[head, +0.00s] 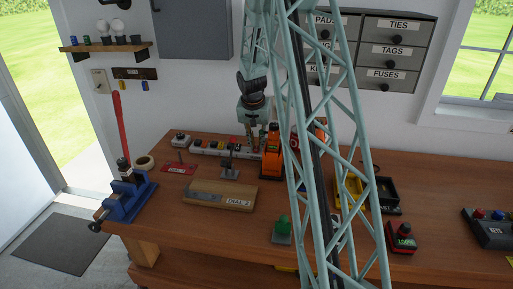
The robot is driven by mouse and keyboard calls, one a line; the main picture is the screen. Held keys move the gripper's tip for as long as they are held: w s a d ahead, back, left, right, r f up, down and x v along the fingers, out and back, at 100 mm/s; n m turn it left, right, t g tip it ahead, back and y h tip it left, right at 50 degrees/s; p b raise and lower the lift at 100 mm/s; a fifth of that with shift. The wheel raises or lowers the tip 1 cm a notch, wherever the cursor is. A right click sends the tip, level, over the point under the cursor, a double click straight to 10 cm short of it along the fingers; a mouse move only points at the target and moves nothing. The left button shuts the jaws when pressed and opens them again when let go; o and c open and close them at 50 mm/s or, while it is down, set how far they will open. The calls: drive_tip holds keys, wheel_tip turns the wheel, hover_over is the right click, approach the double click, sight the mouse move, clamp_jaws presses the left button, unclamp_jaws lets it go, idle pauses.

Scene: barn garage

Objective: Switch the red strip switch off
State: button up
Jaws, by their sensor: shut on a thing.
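A white power strip (208,147) with small coloured switches lies along the back of the wooden bench, near the wall. A small red patch shows on it, left of my gripper; I cannot tell whether it is the red strip switch or its position. My gripper (255,150) points down at the strip's right part, just behind an orange device (271,160). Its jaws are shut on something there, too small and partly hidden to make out. My lattice arm hides the area to the right.
A wooden block labelled DIAL (218,195), a small metal stand (229,168) and a red plate (178,169) lie in front of the strip. A blue vise (128,193) stands left. A green-topped device (282,229) and red device (402,238) stand nearer the front.

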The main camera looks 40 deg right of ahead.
drive_tip(key=shift+b, duration=0.9)
drive_tip(key=o, duration=0.9)
drive_tip(key=shift+s, duration=0.1)
drive_tip(key=shift+c, duration=0.2)
drive_tip(key=shift+r, duration=0.15)
drive_tip(key=v, duration=1.1)
drive_tip(key=shift+s+a+r, duration=0.2)
drive_tip(key=shift+a+r, duration=0.05)
